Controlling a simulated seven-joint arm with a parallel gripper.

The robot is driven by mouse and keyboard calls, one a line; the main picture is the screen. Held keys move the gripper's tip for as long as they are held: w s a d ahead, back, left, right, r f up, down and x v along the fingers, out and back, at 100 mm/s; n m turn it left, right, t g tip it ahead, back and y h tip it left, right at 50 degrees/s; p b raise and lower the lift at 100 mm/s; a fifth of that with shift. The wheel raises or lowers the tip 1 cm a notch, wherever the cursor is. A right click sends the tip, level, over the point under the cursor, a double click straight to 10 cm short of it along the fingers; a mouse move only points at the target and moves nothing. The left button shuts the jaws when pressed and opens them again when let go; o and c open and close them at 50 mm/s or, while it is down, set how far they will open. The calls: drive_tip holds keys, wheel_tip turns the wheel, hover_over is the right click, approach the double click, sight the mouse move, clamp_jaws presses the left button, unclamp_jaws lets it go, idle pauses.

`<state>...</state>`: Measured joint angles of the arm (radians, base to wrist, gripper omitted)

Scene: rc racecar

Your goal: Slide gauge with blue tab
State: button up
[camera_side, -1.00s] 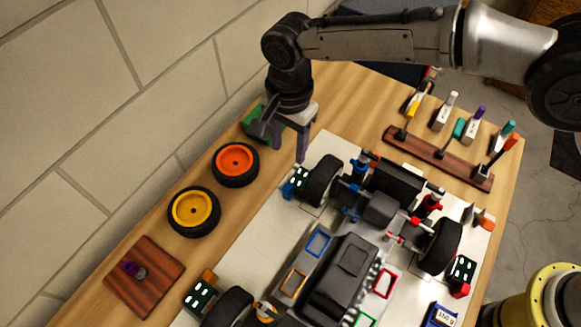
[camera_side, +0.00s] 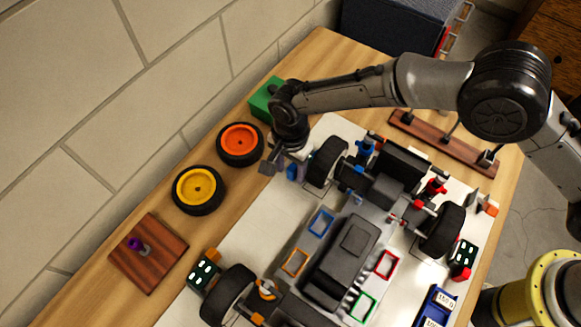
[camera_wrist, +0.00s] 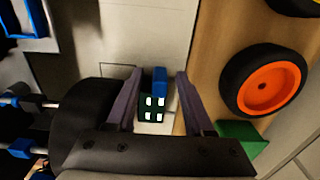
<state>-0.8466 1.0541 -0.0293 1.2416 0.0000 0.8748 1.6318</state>
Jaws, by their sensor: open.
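The gauge with the blue tab (camera_wrist: 160,82) shows in the wrist view as a small dark block with several white marks (camera_wrist: 153,103) and a blue piece at one side. It lies on the white mat, between the two open fingers of my gripper (camera_wrist: 156,88), with visible gaps on both sides. In the side view my gripper (camera_side: 280,162) is low beside the front wheel at the mat's left edge. A bit of blue (camera_side: 292,172) shows there; the rest of the gauge is hidden behind my gripper.
A black car tyre (camera_side: 327,162) stands close beside my gripper, and a green block (camera_side: 265,100) is behind it. Orange (camera_side: 240,144) and yellow (camera_side: 197,189) wheels lie on the wooden table. Another gauge with an orange tab (camera_side: 204,270) sits nearer the front.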

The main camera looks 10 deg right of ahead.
drive_tip(key=shift+f, duration=0.25)
clamp_jaws()
drive_tip(key=shift+r, duration=0.1)
idle(1.2)
